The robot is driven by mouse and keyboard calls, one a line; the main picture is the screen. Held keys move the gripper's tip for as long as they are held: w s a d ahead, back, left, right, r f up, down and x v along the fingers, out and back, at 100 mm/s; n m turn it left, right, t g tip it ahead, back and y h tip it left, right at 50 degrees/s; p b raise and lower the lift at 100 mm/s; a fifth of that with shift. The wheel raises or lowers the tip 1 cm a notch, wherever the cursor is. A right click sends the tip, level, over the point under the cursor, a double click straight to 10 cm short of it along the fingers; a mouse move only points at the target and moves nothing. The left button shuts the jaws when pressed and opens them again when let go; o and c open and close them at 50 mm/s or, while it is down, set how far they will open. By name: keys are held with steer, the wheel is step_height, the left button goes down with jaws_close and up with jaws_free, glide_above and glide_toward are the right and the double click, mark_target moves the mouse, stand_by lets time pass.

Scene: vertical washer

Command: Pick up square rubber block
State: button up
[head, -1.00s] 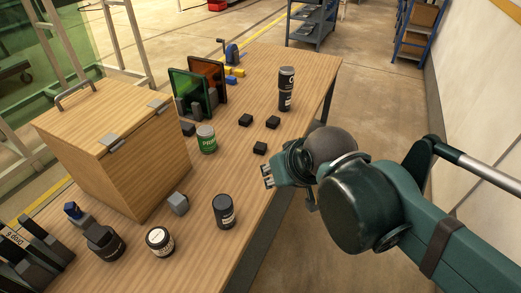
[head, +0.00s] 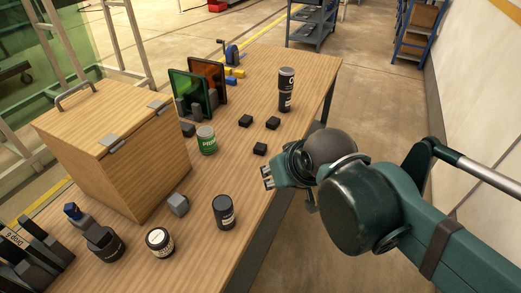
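Several small black blocks lie on the wooden table: one block (head: 245,120), a second block (head: 272,123) to its right, and a third block (head: 260,148) nearer to me. A further dark block (head: 188,130) lies beside the green can. I cannot tell from this view which is the square rubber block. My gripper (head: 267,177) is just below the third block in the picture, near the table's right edge, and apart from it. Nothing shows held in it. Its fingers are too small to tell whether they are open or shut.
A wooden box (head: 120,150) fills the left of the table (head: 250,85). A green can (head: 206,140), a tall black can (head: 286,90), a dark jar (head: 223,212), a round tin (head: 160,242) and a grey cube (head: 178,204) stand around. Coloured panels (head: 190,95) stand behind.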

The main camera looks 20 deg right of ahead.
steer(key=o, duration=0.3)
steer(key=shift+w, duration=0.1)
steer(key=m+g+h+p, duration=0.3)
steer(key=m+g+p, duration=0.1)
steer(key=m+p, duration=0.45)
glide_above(259, 149)
steer(key=s, duration=0.1)
step_height(259, 149, down, 9)
steer(key=shift+a+r, duration=0.2)
steer(key=shift+a, duration=0.05)
steer(key=shift+n, duration=0.25)
steer(key=shift+x, duration=1.25)
